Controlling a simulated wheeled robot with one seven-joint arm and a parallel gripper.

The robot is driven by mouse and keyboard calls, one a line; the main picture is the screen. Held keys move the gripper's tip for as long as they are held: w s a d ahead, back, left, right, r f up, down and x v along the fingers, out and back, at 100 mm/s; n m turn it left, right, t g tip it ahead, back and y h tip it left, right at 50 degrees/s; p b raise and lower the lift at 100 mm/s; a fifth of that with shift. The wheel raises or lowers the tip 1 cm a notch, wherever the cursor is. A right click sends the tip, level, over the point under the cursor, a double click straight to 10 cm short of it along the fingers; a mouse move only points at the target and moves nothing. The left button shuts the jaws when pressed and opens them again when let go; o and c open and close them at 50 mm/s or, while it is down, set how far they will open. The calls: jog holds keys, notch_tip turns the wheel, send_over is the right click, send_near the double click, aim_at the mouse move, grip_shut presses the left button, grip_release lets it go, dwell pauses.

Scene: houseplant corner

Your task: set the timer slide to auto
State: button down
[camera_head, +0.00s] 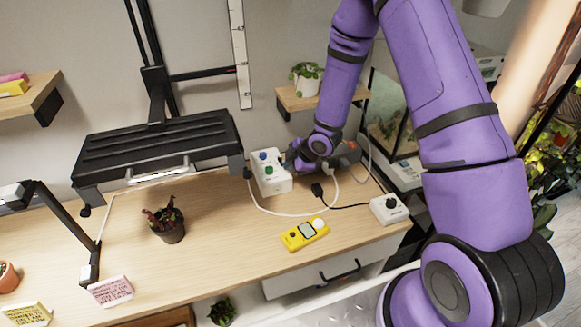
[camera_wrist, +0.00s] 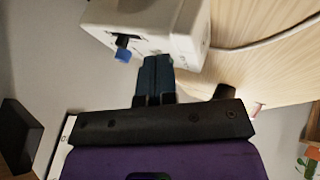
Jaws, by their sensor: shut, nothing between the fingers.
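A white box (camera_head: 270,174) with a blue part (camera_head: 263,155) and a green part on its face stands at the back of the wooden desk, and is likely the timer. In the wrist view the white box (camera_wrist: 180,25) fills the top, with a small blue slide tab (camera_wrist: 123,54) at a dark slot. My gripper (camera_wrist: 157,64) is shut and empty. Its fingertips are close to the box, just right of the blue tab in the wrist view. I cannot tell whether they touch. In the head view my gripper (camera_head: 291,160) is at the box's right side. The slide's labels are not readable.
A yellow meter (camera_head: 305,234) and a white box with a black knob (camera_head: 388,210) lie to the right on the desk. White and black cables run between them. A potted plant (camera_head: 166,222) stands left, below a black lamp (camera_head: 155,145). The desk's front middle is clear.

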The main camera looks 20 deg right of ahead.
jog(key=s+d+r+m+h, duration=0.2)
jog(key=s+d+r+m, duration=0.15)
jog(key=r, duration=0.65)
jog(key=s+d+r+m+h, duration=0.25)
jog(key=s+r, duration=0.25)
jog(key=r, duration=0.5)
jog(key=s+d+r+m+h, duration=0.2)
jog(key=s+d+r+m, duration=0.15)
jog(key=r, duration=0.75)
jog(key=s+a+r+m+y, duration=0.1)
jog(key=s+r+m, duration=0.2)
jog(key=s, duration=0.7)
jog(key=s+a+r+m+y, duration=0.1)
jog(key=s+r+m, duration=0.3)
jog(key=s+r, duration=0.3)
jog(key=s, duration=0.4)
jog(key=shift+s+a+g, duration=0.25)
jog(key=shift+g, duration=0.05)
